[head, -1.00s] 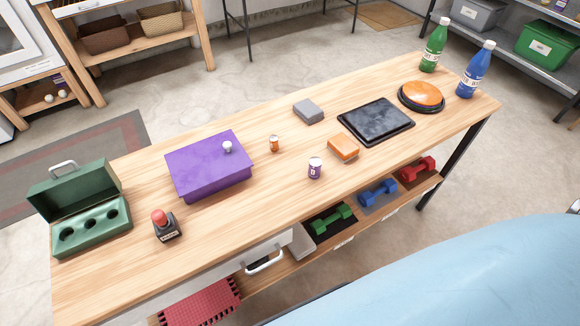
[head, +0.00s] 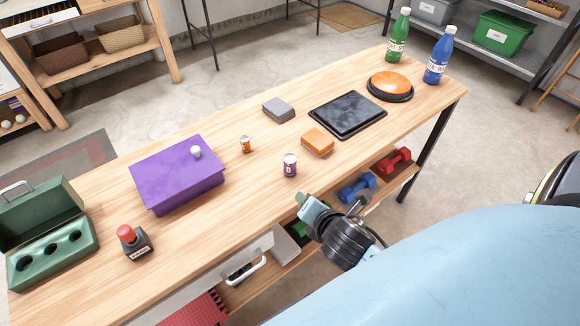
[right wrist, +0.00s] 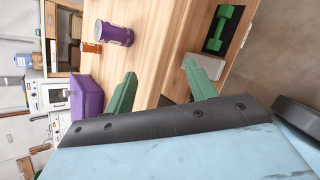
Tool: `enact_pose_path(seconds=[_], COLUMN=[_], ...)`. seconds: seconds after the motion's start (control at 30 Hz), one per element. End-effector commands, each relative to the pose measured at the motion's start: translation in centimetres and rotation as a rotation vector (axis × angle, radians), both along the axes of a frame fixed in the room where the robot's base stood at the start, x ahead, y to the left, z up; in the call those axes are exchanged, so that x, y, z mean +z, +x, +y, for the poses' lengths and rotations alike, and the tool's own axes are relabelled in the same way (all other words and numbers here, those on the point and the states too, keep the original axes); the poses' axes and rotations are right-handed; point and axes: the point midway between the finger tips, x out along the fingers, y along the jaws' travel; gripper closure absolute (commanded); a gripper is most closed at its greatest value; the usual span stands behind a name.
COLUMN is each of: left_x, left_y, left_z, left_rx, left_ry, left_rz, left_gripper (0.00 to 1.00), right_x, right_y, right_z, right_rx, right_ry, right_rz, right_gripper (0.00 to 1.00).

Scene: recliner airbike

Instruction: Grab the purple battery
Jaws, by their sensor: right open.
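The purple battery (head: 290,166) stands upright on the wooden table near its front edge, a short cylinder with a pale top and a white mark. It also shows in the right wrist view (right wrist: 114,34), beyond the fingers. My right gripper (right wrist: 161,78) is open and empty, with its two green fingers apart. In the head view the right arm's end is at the table's front edge, below and right of the battery and apart from it. Its fingers are hard to make out there. My left gripper is not in view.
An orange battery (head: 246,146), orange block (head: 317,142), grey block (head: 278,109) and purple box (head: 178,176) are on the table (head: 225,235). A red-topped joystick (head: 134,243) and green case (head: 55,252) stand left. Dumbbells (head: 357,188) lie on the shelf below.

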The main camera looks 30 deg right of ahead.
Motion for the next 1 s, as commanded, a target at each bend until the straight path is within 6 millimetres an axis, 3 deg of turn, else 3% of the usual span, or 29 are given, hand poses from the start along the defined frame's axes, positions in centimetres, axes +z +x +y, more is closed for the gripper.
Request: enact_pose_path(seconds=[0.2,0.4,0.57,0.7,1.0], left_x=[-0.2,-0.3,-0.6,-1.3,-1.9], left_y=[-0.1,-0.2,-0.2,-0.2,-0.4], left_z=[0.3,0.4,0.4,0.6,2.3], left_rx=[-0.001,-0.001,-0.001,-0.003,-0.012], left_ry=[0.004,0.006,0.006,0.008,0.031], left_rz=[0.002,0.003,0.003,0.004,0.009], left_gripper=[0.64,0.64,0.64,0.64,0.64], right_x=[3.3,5.0,4.7,3.5,2.1], right_y=[2.3,3.2,4.8,7.3,10.6], right_z=[0.0,0.3,0.0,-0.6,-1.4], right_rx=[0.316,0.464,0.488,0.486,0.486], right_ry=[-0.457,-0.72,-0.77,-0.769,-0.764], right_rz=[-0.05,-0.066,-0.068,-0.068,-0.067], right_gripper=[0.44,0.44,0.44,0.44,0.44])
